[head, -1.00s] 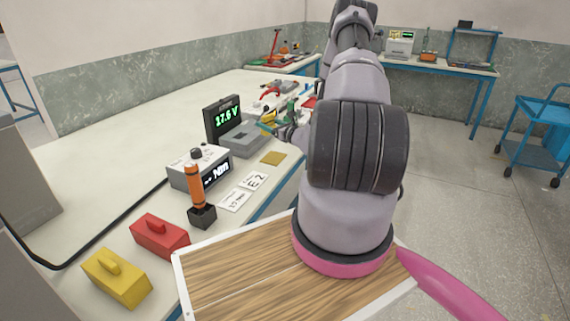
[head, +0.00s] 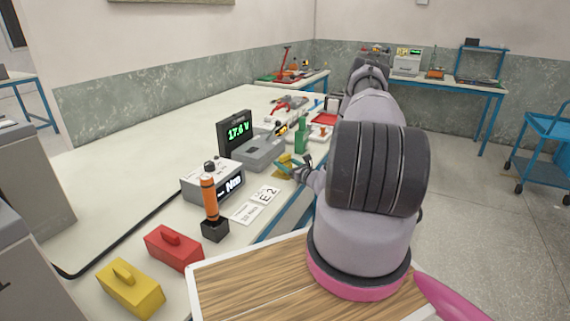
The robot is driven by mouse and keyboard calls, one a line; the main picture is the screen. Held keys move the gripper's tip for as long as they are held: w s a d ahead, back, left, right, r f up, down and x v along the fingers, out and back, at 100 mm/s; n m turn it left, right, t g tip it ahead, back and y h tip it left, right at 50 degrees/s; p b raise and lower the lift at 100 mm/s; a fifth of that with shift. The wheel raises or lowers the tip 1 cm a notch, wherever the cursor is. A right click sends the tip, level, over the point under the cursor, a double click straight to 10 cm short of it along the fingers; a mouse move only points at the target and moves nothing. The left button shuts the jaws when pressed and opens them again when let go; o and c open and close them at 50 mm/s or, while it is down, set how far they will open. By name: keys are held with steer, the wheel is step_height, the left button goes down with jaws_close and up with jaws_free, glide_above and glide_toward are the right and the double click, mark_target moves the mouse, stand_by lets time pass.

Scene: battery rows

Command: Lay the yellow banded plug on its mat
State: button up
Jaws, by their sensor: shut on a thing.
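The yellow mat (head: 291,178) lies on the bench in front of the grey tester and is partly covered by the gripper. I cannot tell whether the plug touches the mat.
The grey tester (head: 258,150) with a green display stands behind the mat, a yellow and black item (head: 282,128) at its right. A green upright object (head: 301,135) stands beyond. White cards (head: 256,204), a meter box (head: 205,183) and an orange-handled tool (head: 209,195) stand nearer.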

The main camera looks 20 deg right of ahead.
steer(key=shift+f, duration=0.1)
steer(key=o, duration=1.5)
steer(key=shift+c, duration=0.2)
